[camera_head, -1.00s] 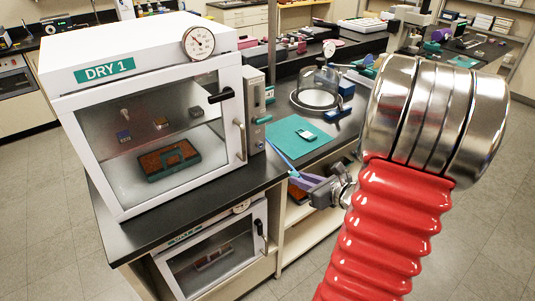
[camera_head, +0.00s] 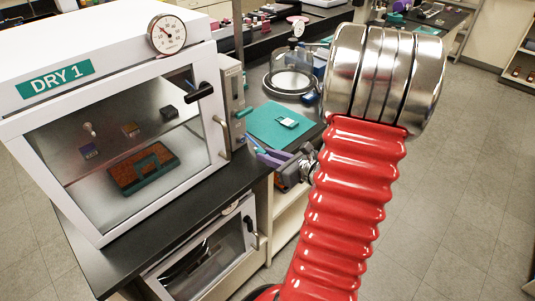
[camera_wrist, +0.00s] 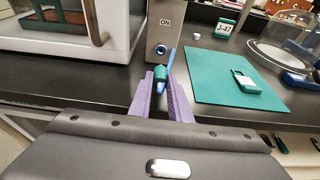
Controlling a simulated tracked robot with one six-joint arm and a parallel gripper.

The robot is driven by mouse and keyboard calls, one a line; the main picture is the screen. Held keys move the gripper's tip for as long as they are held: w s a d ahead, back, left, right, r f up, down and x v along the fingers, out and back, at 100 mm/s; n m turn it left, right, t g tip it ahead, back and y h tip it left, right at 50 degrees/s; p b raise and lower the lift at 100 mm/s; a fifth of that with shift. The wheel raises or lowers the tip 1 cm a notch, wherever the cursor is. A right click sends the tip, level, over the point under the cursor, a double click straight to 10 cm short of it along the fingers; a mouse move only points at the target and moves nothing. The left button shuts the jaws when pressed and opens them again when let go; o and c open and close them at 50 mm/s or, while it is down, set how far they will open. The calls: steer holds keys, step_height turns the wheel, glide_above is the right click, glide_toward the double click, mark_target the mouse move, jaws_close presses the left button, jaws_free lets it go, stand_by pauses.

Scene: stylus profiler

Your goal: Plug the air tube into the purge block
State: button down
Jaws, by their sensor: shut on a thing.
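The purge block (camera_head: 232,100) is a tall grey box on the right side of the white dry cabinet; in the wrist view its face (camera_wrist: 164,30) reads ON. It has a blue-ringed port (camera_wrist: 161,49) and a teal fitting (camera_wrist: 159,73), also visible in the head view (camera_head: 244,112). My gripper (camera_wrist: 164,88) has purple fingers, shut on the thin blue air tube (camera_wrist: 170,62). The tube (camera_head: 251,140) sticks out ahead of the fingers toward the block, tilted. In the wrist view its tip overlaps the block's lower face; I cannot tell whether it touches. My gripper (camera_head: 264,157) is below and right of the block.
The dry cabinet (camera_head: 30,125) with its door handle (camera_wrist: 95,22) stands left. A teal mat (camera_head: 268,119) with a small teal-and-white item (camera_head: 288,122) lies right of the block. A glass dome (camera_head: 292,75) stands behind it. The black bench edge runs under my gripper.

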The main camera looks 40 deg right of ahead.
mark_target(260, 150)
steer(key=shift+w+a+r, duration=0.1)
steer(key=shift+w, duration=0.95)
steer(key=shift+w+a, duration=0.1)
steer(key=shift+w, duration=0.95)
steer(key=shift+w, duration=1.35)
steer(key=c, duration=1.6)
jaws_free()
steer(key=shift+o, duration=0.2)
steer(key=shift+s, duration=0.1)
steer(key=shift+c, duration=0.4)
steer(key=shift+s, duration=0.2)
steer(key=shift+s+d, duration=0.1)
steer(key=shift+s, duration=3.1)
